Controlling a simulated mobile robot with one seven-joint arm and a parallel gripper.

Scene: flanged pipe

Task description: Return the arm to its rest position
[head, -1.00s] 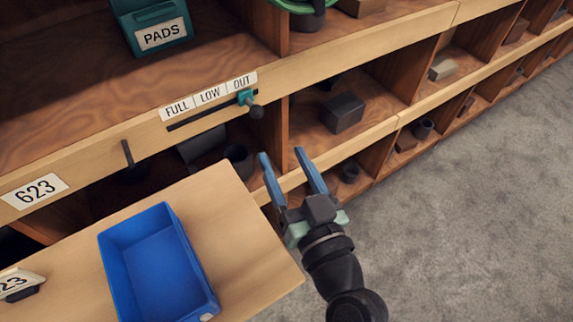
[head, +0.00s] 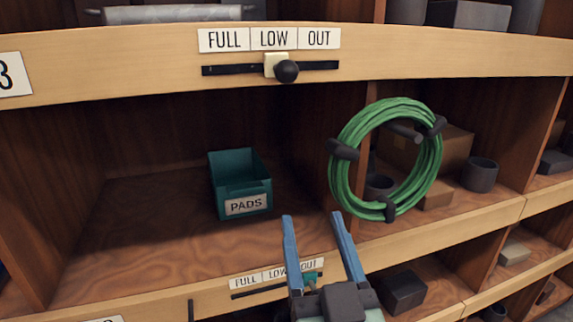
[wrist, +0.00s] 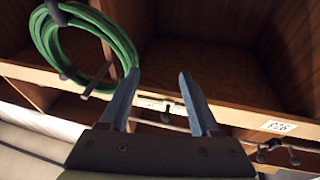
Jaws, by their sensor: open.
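My gripper (head: 318,225) is open, with its two blue fingers apart and nothing between them. In the head view it points up in front of the shelving, below and right of the teal PADS bin (head: 240,186) and below left of the green coiled hose (head: 388,160). In the wrist view the open fingers (wrist: 158,88) also show empty, with the green coil (wrist: 84,42) at the upper left. The lower slider (head: 308,277) with its FULL, LOW, OUT label is partly hidden behind the fingers.
An upper slider with a black knob (head: 286,71) sits on the upper shelf edge under LOW. A dark block (head: 403,290) lies in a lower compartment close to the right of my gripper. The compartment around the PADS bin is mostly empty.

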